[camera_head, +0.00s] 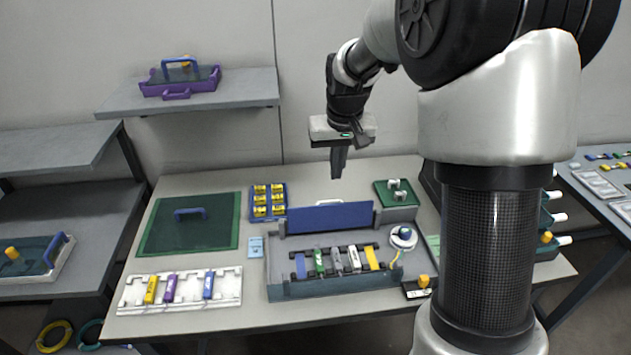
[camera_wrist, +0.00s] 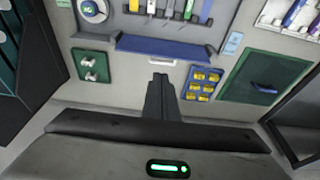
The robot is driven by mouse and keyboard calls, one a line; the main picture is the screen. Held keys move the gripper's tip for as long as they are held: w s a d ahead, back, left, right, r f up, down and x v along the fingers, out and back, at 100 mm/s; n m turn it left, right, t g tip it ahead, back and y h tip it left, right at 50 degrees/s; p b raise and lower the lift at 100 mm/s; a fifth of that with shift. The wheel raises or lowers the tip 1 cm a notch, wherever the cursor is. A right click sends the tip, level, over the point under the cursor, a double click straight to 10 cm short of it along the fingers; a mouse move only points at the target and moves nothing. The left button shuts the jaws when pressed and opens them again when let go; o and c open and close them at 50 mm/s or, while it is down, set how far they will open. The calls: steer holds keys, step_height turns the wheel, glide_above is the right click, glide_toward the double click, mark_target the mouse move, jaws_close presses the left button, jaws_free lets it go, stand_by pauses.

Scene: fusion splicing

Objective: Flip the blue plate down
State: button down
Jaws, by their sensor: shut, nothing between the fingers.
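The blue plate (camera_head: 330,217) stands upright along the back edge of the grey splicing box (camera_head: 335,287) on the table. In the wrist view the blue plate (camera_wrist: 162,47) shows as a wide blue strip just beyond my fingertips. My gripper (camera_head: 338,172) is shut and empty, pointing down above and behind the plate, apart from it. In the wrist view my gripper's fingers (camera_wrist: 160,82) are together, near the middle of the plate's length. Inside the box lie several coloured pieces in a row.
A yellow-filled blue tray (camera_head: 268,201) and a green board with white pieces (camera_head: 397,193) flank the plate. A green panel with a blue handle (camera_head: 190,224) lies left. A white tray (camera_head: 180,290) is front left. A white spool (camera_head: 403,238) sits at the box's right.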

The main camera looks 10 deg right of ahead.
mark_target(331, 201)
steer(key=shift+w+a+f, duration=0.1)
steer(key=shift+w+f, duration=0.15)
steer(key=shift+f, duration=0.15)
steer(key=b+x, duration=0.1)
steer(key=x, duration=0.9)
steer(key=shift+s, duration=0.1)
steer(key=shift+f+b, duration=0.1)
steer(key=shift+b, duration=0.2)
